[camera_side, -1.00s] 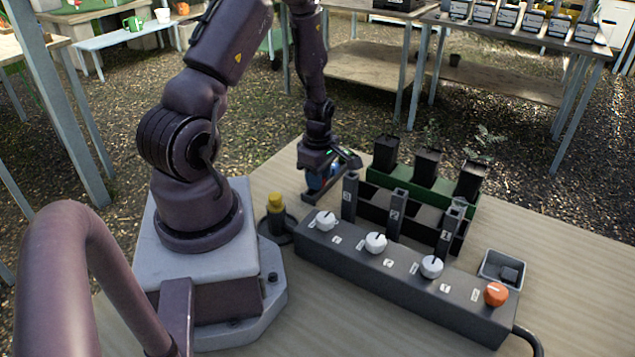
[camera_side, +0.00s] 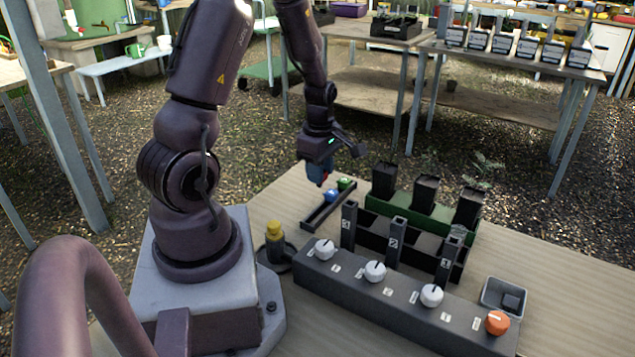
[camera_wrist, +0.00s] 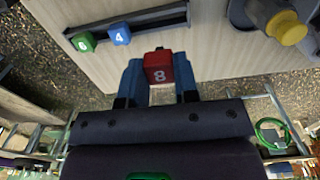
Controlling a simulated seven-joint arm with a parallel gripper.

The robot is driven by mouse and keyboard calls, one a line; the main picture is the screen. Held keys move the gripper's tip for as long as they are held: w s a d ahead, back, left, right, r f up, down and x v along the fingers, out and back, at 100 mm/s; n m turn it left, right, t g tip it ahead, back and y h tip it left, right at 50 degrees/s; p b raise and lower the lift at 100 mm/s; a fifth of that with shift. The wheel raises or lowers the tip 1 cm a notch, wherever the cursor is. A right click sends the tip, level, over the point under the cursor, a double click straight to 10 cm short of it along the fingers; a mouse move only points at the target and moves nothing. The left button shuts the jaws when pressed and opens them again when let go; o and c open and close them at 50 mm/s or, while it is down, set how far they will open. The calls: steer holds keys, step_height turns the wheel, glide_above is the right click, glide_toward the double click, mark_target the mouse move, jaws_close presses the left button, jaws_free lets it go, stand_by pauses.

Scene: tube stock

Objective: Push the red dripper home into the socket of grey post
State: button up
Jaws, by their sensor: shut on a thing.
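Three upright dark grey posts stand behind the knob panel: a left one (camera_side: 349,226), a middle one (camera_side: 396,242) and a right one (camera_side: 447,262). Each has a small white number label. I cannot see into their sockets clearly from here.
The narrow tray (camera_side: 314,216) holds a green block (camera_wrist: 84,42) and a blue block (camera_wrist: 119,34). A knob panel (camera_side: 390,295) lies in front of the posts. Black pots stand in a green rack (camera_side: 408,208) behind. A yellow-topped part (camera_side: 274,230) stands left; a grey bin (camera_side: 504,294) sits right.

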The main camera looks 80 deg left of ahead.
steer(key=w+d+r+m, duration=0.2)
steer(key=w+d+m, duration=0.3)
steer(key=d, duration=0.3)
steer(key=w+d+r+m, duration=0.2)
steer(key=w+d+m, duration=0.3)
steer(key=d, duration=0.4)
steer(key=w+d+r+m, duration=0.2)
steer(key=w+d+m, duration=0.3)
steer(key=w+d, duration=0.2)
steer(key=shift+w+d+r+m, duration=0.1)
steer(key=shift+w+d+m, duration=0.05)
steer(key=shift+d, duration=0.25)
steer(key=shift+w+d+m, duration=0.1)
steer(key=shift+d+m, duration=0.05)
steer(key=shift+d, duration=0.2)
steer(key=shift+r+m, duration=0.25)
steer(key=shift+m, duration=0.85)
steer(key=shift+f, duration=2.25)
steer(key=shift+f, duration=0.25)
steer(key=o, duration=1)
